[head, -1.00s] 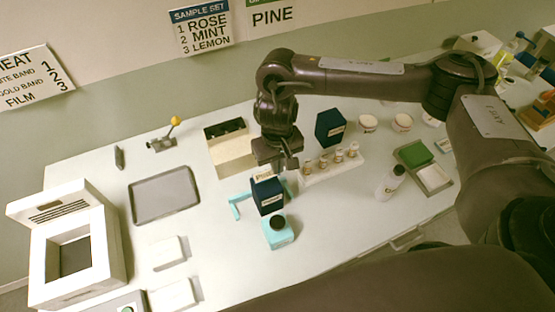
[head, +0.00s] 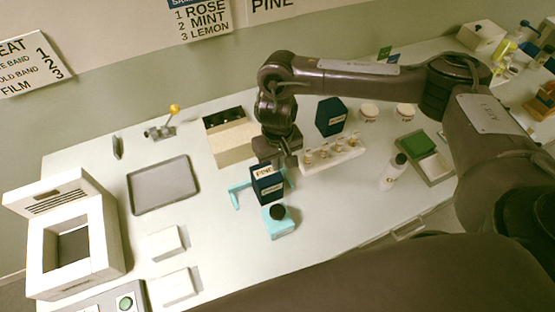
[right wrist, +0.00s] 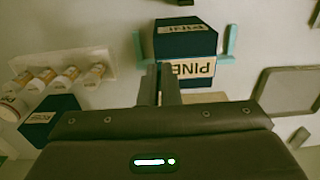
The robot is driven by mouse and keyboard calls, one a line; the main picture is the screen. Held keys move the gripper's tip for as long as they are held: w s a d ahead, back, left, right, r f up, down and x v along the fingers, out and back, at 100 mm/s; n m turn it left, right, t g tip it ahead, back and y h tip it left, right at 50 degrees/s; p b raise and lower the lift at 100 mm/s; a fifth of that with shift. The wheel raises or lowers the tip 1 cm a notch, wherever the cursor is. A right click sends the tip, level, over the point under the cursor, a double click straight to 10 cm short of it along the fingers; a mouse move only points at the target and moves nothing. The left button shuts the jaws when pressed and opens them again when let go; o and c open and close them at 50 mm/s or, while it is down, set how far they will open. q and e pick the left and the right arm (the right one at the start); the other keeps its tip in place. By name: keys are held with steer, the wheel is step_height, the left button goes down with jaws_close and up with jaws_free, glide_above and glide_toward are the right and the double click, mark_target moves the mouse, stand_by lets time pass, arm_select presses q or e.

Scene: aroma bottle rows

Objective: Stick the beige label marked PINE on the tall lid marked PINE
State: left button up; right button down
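The tall lid marked PINE is a dark blue block (head: 267,190) with a beige PINE mark on its front, standing in a turquoise holder (head: 235,197). It also shows in the right wrist view (right wrist: 185,42). The beige PINE label (head: 264,171) lies on the lid's top face, and reads upside down in the right wrist view (right wrist: 193,69). My right gripper (head: 287,161) is just right of and behind the lid's top. In the right wrist view its fingers (right wrist: 160,84) are slightly apart with nothing between them, beside the label's end. My left gripper is out of view.
Behind are a rack of small bottles (head: 335,155), another dark blue block (head: 331,117) and a beige box (head: 230,145). A grey tray (head: 163,187) lies left. A white bottle (head: 393,172) stands right.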

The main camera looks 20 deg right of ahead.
steer(key=shift+f, duration=0.35)
stand_by(0.6)
steer(key=shift+s+f+p, duration=0.1)
steer(key=shift+s+p, duration=0.05)
steer(key=shift+p, duration=0.15)
stand_by(1.8)
steer(key=c, duration=1.6)
jaws_free()
step_height(320, 180, up, 3)
steer(key=p, duration=0.3)
steer(key=shift+p, duration=0.3)
steer(key=shift+r, duration=2.6)
